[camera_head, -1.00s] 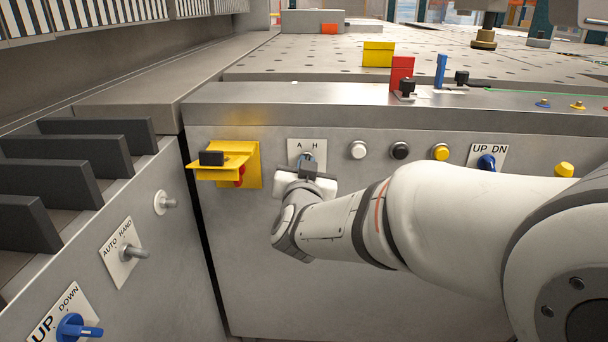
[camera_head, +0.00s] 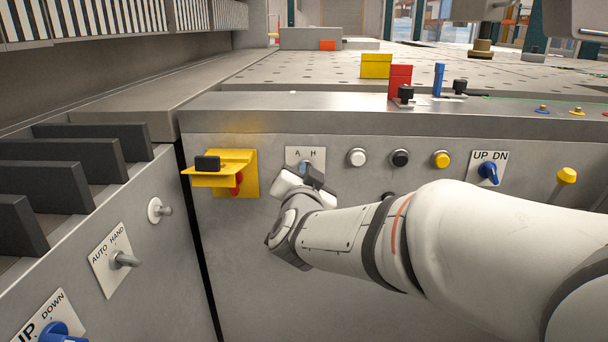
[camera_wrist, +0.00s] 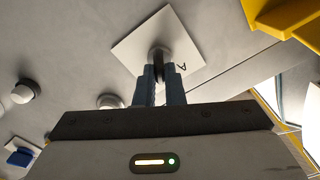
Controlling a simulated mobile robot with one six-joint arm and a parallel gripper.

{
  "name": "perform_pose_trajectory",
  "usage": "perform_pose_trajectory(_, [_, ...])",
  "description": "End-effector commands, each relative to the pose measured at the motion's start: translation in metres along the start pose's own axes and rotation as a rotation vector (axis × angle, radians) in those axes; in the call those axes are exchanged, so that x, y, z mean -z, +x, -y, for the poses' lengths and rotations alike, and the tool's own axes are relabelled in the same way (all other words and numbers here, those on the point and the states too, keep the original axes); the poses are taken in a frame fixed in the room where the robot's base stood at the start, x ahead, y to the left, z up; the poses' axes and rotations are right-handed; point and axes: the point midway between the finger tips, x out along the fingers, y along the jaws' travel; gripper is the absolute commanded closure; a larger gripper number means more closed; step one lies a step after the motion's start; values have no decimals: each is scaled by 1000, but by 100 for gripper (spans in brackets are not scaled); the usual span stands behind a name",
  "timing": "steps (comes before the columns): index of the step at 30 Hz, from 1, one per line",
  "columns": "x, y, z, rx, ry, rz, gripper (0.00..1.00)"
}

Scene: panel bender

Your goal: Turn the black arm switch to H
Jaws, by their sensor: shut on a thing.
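The black arm switch (camera_wrist: 158,62) sits on a white square plate (camera_wrist: 140,40), which bears the letters A and H in the head view (camera_head: 291,153). In the wrist view the plate lies tilted relative to my gripper, and only the A shows. My gripper (camera_head: 305,168) is at the switch, below the letters. In the wrist view its two blue-grey fingers (camera_wrist: 159,80) are shut on the switch, one on each side. The gripper body is rolled at an angle in the head view. It hides most of the switch there, so I cannot tell which letter the switch points to.
A yellow bracket (camera_head: 247,188) with a black block juts out left of the plate. White (camera_head: 357,157), black (camera_head: 400,158) and yellow (camera_head: 441,159) buttons and a blue UP DN switch (camera_head: 488,172) are to the right. A side panel with an AUTO HAND switch (camera_head: 124,260) stands at left.

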Motion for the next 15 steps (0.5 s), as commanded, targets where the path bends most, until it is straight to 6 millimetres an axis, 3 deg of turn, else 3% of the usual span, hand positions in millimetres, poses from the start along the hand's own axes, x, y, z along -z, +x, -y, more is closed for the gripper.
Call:
perform_pose_trajectory(4, [-1,0,0,-1,1,3,100])
perform_pose_trajectory(5, [-1,0,0,-1,1,3,90])
perform_pose_trajectory(6, [-1,0,0,-1,1,3,87])
perform_pose_trajectory(12, [-1,0,0,-1,0,2,70])
perform_pose_trajectory(15, [0,0,0,0,0,1,69])
